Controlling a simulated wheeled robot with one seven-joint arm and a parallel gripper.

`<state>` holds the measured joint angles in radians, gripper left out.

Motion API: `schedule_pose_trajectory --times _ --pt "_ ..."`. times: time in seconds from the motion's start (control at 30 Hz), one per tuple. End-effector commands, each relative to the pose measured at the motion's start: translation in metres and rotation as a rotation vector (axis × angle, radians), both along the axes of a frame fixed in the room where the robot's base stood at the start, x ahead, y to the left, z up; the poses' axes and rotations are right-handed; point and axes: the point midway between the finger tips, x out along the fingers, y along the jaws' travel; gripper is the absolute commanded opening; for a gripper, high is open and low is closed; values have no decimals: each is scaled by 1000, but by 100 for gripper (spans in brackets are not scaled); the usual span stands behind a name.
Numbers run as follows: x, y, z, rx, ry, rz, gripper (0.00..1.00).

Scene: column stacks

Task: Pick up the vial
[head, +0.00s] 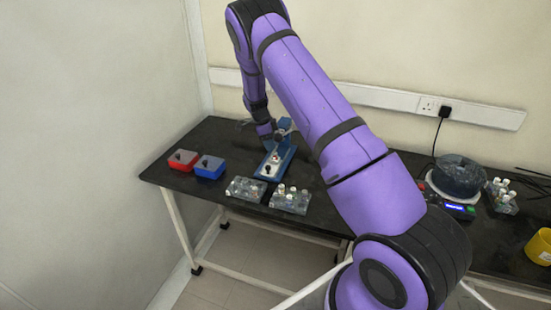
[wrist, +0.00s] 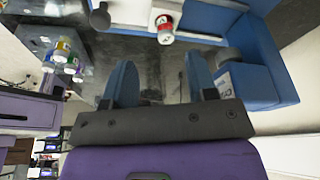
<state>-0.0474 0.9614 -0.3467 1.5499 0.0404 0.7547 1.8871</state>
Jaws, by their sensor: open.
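A vial with a red band and a white label (wrist: 165,27) shows at the top of the wrist view, beside a blue stand (wrist: 262,80). In the head view, a small red and white spot on the blue stand (head: 287,158) may be this vial, but it is too small to be sure. My gripper (wrist: 160,68) is open, its two blue fingers apart with nothing between them. The vial lies ahead of the fingertips, apart from them. In the head view my gripper (head: 277,136) is at the stand, its fingers hard to make out.
More vials (wrist: 67,50) stand to the left in the wrist view. On the black table are a red box (head: 183,160), a blue box (head: 209,167) and two clear racks, one holding several vials (head: 290,198). A scale with a dark bowl (head: 459,176) is at right.

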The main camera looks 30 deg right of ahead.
Motion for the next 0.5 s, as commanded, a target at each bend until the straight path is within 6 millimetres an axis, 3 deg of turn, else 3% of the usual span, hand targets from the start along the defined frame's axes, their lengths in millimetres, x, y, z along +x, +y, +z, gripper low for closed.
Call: schedule_pose_trajectory --times 0.27,0.5 --pt "-1 -7 -19 0 0 0 52" --pt "-2 -18 -50 0 3 1 52"
